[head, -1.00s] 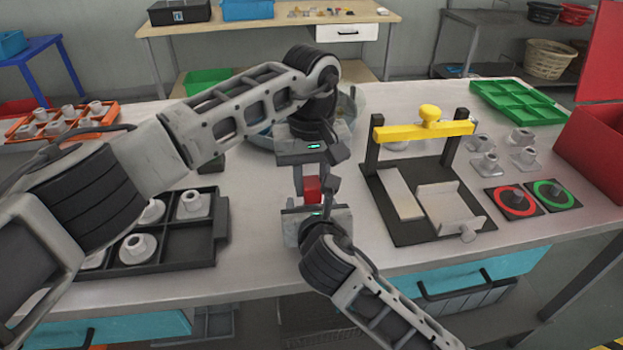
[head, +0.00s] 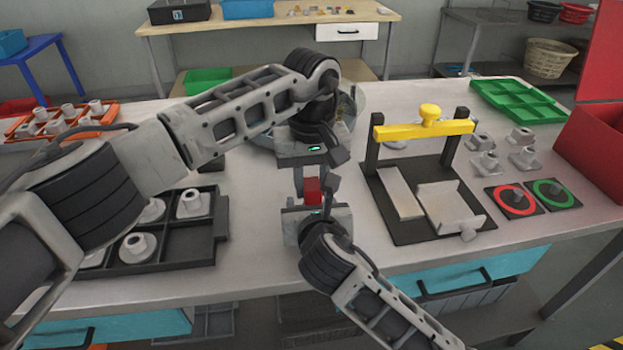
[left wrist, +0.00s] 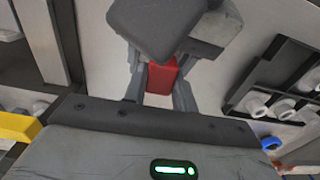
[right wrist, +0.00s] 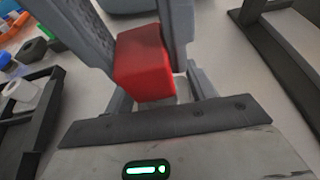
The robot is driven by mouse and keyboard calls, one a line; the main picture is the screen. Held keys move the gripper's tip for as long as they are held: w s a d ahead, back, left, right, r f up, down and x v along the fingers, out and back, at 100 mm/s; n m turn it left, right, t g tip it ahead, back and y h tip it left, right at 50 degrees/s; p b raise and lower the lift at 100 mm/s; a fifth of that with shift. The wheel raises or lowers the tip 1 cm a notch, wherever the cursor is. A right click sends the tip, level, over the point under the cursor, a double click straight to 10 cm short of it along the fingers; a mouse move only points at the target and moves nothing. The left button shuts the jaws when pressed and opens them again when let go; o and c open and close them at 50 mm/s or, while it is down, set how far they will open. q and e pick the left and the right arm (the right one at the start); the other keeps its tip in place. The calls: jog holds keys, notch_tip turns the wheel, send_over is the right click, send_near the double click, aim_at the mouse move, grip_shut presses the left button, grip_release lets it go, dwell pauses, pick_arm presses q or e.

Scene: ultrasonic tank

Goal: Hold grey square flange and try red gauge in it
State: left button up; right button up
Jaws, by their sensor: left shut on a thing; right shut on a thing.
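My left gripper (head: 312,160) is above my right gripper (head: 314,206), over the front middle of the table. The red gauge (head: 312,188) is a small red block between them. In the right wrist view the red gauge (right wrist: 145,62) sits between the right fingers, which are shut on it. In the left wrist view a dark grey, round-cornered square piece (left wrist: 158,25), seemingly the grey square flange, is at the top. The red gauge (left wrist: 160,76) shows just below it there. The left gripper is shut on that piece. Whether gauge and flange touch or fit together is hidden.
A black tray (head: 222,222) with several pale flanges lies left. A black fixture (head: 400,235) with a yellow-topped bar (head: 425,130) stands right, beside red (head: 515,201) and green (head: 553,194) ring pads. A basin (head: 262,140) is behind my left arm. A green tray (head: 515,100) lies back right.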

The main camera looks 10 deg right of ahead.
pick_arm(q)
jog(key=shift+f, duration=0.9)
dwell(1.1)
jog(key=shift+r, duration=3.4)
pick_arm(e)
jog(key=o, duration=1.1)
